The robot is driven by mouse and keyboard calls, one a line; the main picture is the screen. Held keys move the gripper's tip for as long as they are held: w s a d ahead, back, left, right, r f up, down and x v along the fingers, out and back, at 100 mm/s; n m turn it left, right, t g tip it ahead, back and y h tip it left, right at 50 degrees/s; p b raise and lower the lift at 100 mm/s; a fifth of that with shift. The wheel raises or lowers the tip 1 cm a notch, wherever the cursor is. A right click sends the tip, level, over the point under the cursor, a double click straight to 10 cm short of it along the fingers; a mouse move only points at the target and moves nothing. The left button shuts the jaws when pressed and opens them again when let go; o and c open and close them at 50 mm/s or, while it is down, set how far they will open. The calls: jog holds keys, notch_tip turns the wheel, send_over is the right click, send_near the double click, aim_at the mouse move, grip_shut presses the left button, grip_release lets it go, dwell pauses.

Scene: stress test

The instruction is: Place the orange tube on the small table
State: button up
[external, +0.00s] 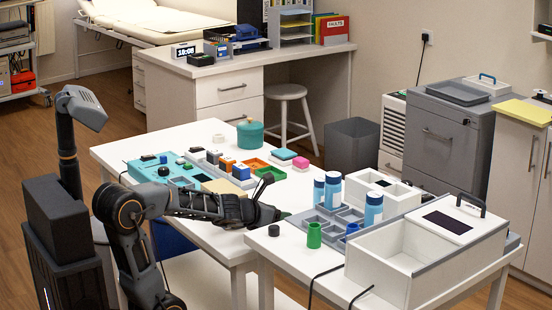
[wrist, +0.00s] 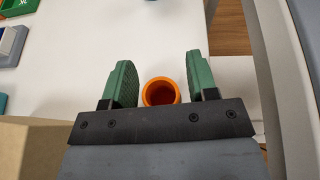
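The orange tube (wrist: 161,92) shows in the wrist view with its open end facing the camera, over the white table near its right edge. My gripper (wrist: 163,80) is open, with one green finger on each side of the tube and a narrow gap on both sides. In the external view my gripper (external: 268,213) is low at the right edge of the larger white table (external: 135,150), and the tube is hidden there. The smaller white table (external: 283,250) stands just to the right.
The smaller table holds a green cup (external: 314,236), blue bottles (external: 373,210), a grey divided tray (external: 335,219) and a large white box (external: 400,262). Its front left corner is mostly clear. Coloured blocks and trays (external: 256,163) crowd the larger table. A floor gap (wrist: 232,40) separates the tables.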

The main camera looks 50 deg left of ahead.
jog(key=shift+o, duration=0.3)
jog(key=p+v, duration=0.2)
jog(key=v, duration=0.1)
jog(key=shift+r, duration=0.35)
jog(key=shift+o, duration=0.6)
jog(key=shift+s+r+p, duration=0.15)
jog(key=shift+s+p, duration=0.55)
jog(key=shift+s, duration=0.2)
jog(key=shift+d, duration=0.1)
